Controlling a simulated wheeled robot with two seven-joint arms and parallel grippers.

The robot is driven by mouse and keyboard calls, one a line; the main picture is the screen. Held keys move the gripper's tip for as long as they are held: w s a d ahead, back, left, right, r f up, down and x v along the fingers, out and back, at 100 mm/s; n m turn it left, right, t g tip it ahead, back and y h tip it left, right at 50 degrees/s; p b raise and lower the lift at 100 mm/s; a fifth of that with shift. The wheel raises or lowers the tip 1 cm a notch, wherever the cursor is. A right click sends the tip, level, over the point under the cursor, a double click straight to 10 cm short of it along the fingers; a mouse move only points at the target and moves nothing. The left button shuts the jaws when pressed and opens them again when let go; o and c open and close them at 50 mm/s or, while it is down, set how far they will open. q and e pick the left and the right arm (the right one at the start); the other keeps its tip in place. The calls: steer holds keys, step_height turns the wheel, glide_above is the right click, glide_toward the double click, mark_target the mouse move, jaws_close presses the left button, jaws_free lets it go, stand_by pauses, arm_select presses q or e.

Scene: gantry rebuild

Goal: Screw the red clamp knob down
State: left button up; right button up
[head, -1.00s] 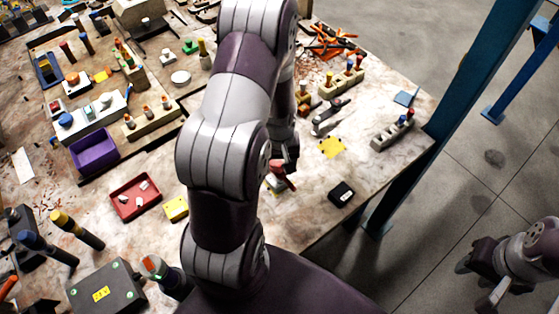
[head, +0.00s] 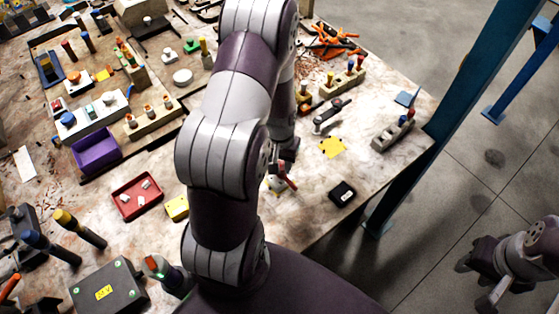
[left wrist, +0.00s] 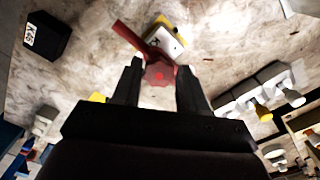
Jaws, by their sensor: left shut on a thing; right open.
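The red clamp knob (left wrist: 160,72) is a round red head with a long red bar, seen in the left wrist view. In the head view its red bar (head: 288,176) shows beside a small pale and yellow block, partly hidden by my arm. A white and yellow block (left wrist: 168,40) lies just beyond the knob in the left wrist view. My left gripper (left wrist: 160,68) is shut on the knob, one finger on each side. In the head view the left fingertips are hard to make out. My right gripper (head: 474,284) is open and empty, over the floor at lower right.
A black box (head: 342,193) and a yellow card (head: 332,147) lie right of the knob. A grey block with pegs (head: 393,131) stands near the table's right edge. A red tray (head: 137,196) is left of my arm. A blue post (head: 460,110) rises beyond the edge.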

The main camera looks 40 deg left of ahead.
arm_select(q)
steer(key=o, duration=0.9)
step_height(320, 180, up, 13)
steer(key=shift+f+b, duration=0.1)
steer(key=shift+b, duration=0.6)
steer(key=s+d+m, duration=0.1)
steer(key=d, duration=0.2)
steer(key=s+d+m+t, duration=0.1)
steer(key=s+d, duration=0.1)
steer(key=d, duration=0.2)
steer(key=s+d+m, duration=0.1)
steer(key=s+d, duration=0.1)
steer(key=d, duration=0.2)
steer(key=shift+d+r+m, duration=0.2)
steer(key=shift+m, duration=0.2)
